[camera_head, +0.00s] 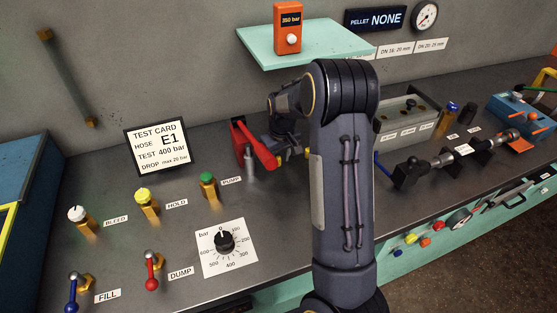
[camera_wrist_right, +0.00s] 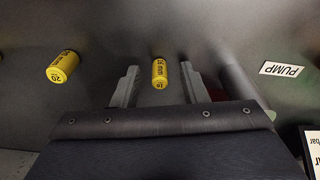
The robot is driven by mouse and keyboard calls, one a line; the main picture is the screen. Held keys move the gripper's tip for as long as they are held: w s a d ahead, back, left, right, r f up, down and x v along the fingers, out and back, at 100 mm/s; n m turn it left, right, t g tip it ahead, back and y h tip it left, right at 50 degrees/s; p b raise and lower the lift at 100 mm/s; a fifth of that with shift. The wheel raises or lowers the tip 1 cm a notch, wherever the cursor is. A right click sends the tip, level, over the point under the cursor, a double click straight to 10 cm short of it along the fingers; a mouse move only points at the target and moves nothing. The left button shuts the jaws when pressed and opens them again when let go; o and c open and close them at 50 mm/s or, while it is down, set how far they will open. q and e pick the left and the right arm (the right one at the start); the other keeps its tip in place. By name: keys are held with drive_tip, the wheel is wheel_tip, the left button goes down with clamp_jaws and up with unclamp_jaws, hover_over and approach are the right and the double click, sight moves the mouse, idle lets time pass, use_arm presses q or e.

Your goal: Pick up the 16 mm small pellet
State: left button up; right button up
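The small yellow pellet marked 16 mm (camera_wrist_right: 159,73) lies on the dark bench top in the right wrist view. My right gripper (camera_wrist_right: 156,78) is open, with one finger on each side of this pellet and a visible gap to both. In the head view my right gripper (camera_head: 279,150) is low over the bench, right of the red pump lever, and partly hidden by my arm. A second yellow pellet (camera_wrist_right: 62,66), marked 20 on its end, lies to the left in the wrist view, outside the fingers. My left gripper is not in view.
The red pump lever (camera_head: 257,147) stands close beside my right gripper. The PUMP label (camera_wrist_right: 282,69) shows at the right of the wrist view. A turquoise shelf (camera_head: 270,56) with an orange gauge (camera_head: 288,27) is above. Valves and a pressure dial (camera_head: 226,248) fill the front left.

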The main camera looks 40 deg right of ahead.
drive_tip(key=shift+c, duration=0.3)
clamp_jaws()
